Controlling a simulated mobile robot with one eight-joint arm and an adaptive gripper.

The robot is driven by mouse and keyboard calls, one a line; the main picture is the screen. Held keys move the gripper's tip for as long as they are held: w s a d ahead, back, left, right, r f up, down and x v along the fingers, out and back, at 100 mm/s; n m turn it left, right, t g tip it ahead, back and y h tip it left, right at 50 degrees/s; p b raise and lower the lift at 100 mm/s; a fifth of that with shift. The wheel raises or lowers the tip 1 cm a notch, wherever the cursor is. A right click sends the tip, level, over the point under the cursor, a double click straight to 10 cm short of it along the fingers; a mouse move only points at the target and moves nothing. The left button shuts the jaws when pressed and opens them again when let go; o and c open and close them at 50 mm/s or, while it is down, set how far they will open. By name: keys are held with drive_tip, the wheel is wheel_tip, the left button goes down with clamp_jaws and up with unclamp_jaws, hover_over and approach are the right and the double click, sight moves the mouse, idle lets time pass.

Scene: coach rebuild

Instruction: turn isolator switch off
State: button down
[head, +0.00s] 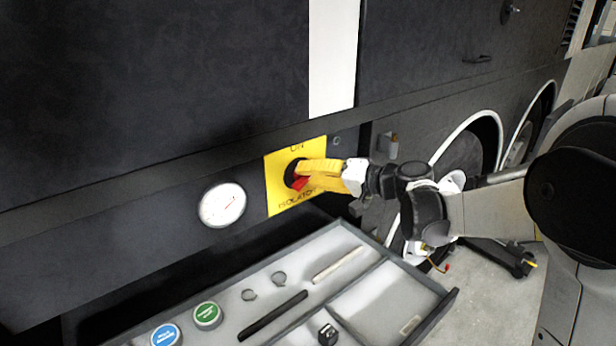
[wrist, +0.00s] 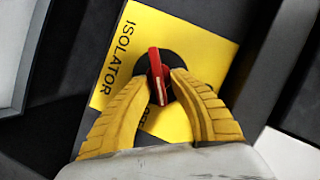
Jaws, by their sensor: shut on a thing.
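The isolator switch is a red handle (wrist: 156,77) on a round black base (head: 291,172), set on a yellow plate (head: 279,199) lettered ISOLATOR. "ON" shows at the plate's top edge in the head view. My gripper (head: 307,175) reaches in from the right with yellow fingers at the switch. In the wrist view, my gripper (wrist: 162,84) has one finger on each side of the red handle and is shut on it. In the head view the fingers hide part of the handle and the plate's right side.
A white round gauge (head: 222,205) is left of the plate. An open grey drawer (head: 433,324) below holds a blue-topped tin (head: 165,335), a green-topped tin (head: 207,314), a black bar (head: 272,315), rings and a small black block (head: 328,334). A wheel arch (head: 467,130) is to the right.

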drive_tip(key=m, duration=0.1)
drive_tip(key=m+y+b, duration=0.1)
drive_tip(key=m, duration=0.1)
drive_tip(key=shift+f+y, duration=0.3)
drive_tip(key=shift+w+m+y+b, duration=0.1)
drive_tip(key=shift+m+y+b, duration=0.5)
drive_tip(key=shift+m, duration=0.6)
drive_tip(key=c, duration=1)
unclamp_jaws()
drive_tip(key=shift+t, duration=0.3)
drive_tip(key=shift+c, duration=0.2)
drive_tip(key=shift+d, duration=0.1)
drive_tip(key=v, duration=1.2)
